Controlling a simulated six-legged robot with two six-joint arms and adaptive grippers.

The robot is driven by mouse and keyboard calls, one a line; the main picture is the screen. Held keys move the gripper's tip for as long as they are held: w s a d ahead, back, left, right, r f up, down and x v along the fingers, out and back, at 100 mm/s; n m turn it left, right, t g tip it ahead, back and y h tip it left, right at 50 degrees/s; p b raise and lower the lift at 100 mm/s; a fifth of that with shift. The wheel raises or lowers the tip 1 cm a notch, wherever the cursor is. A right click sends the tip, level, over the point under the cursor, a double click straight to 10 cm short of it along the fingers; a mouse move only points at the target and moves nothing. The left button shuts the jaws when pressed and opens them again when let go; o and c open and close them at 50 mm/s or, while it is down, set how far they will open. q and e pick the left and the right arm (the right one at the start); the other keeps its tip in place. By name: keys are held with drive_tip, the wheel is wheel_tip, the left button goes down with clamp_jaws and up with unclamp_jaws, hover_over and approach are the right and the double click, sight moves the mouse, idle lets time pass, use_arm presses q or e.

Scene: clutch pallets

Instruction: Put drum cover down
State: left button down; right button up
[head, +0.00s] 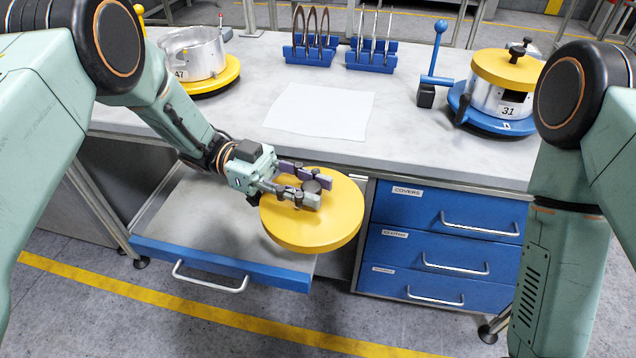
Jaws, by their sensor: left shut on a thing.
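The drum cover (318,232) is a round yellow disc with a dark knob on top. My left gripper (308,190) is shut on the knob and holds the cover over the right part of a pulled-out, blue-fronted shelf (165,212) below the bench. The cover looks level; I cannot tell whether it touches the shelf. My right arm comes down along the right edge of the head view, and its gripper is out of the picture.
A white sheet (319,110) lies on the grey bench. An open drum (192,56) stands back left on a yellow base. A yellow-covered drum (497,97) stands right on a blue base. Blue racks (371,57) stand behind. Blue drawers (446,217) are shut.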

use_arm(q)
drive_tip(key=shift+s+a+m+g, duration=0.1)
drive_tip(key=shift+a+m+g, duration=0.1)
drive_tip(key=shift+m+g, duration=0.15)
